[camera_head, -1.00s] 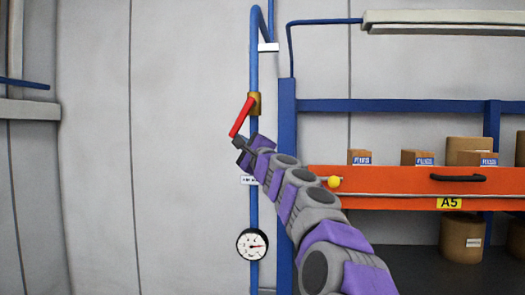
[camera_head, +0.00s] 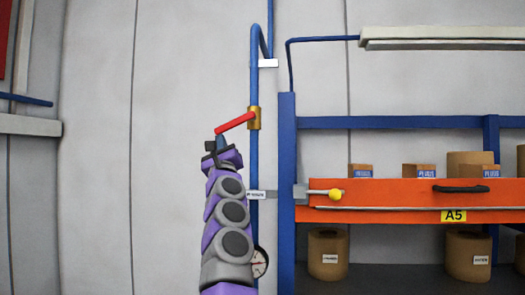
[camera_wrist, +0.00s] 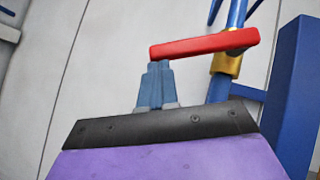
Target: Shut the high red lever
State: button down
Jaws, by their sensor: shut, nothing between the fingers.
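The red lever (camera_head: 235,123) sits on a brass valve body (camera_head: 254,118) on a vertical blue pipe (camera_head: 255,80). The lever points left and slightly down from the valve, well off the pipe's line. My gripper (camera_head: 219,138) is shut and empty, just below the lever's free left end. In the wrist view, the shut fingers (camera_wrist: 158,75) are right under the left part of the red lever (camera_wrist: 200,45). They look close to touching it, but contact cannot be told. The brass valve (camera_wrist: 226,63) shows behind the lever's right end.
A blue rack post (camera_head: 287,180) stands just right of the pipe. An orange beam (camera_head: 390,190) with a yellow knob (camera_head: 335,194) and several boxes is further right. A round gauge (camera_head: 261,263) is partly hidden by my arm.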

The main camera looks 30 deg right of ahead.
jog(key=m+h, duration=0.1)
jog(key=m+h+p, duration=0.1)
jog(key=r+m+h, duration=0.1)
jog(key=shift+w+a+m+g+h, duration=0.3)
jog(key=shift+a, duration=0.1)
jog(key=w+d+f+b+v, duration=0.1)
jog(key=f+b+v, duration=0.1)
jog(key=b+v, duration=1)
jog(key=shift+f, duration=0.25)
dwell(0.4)
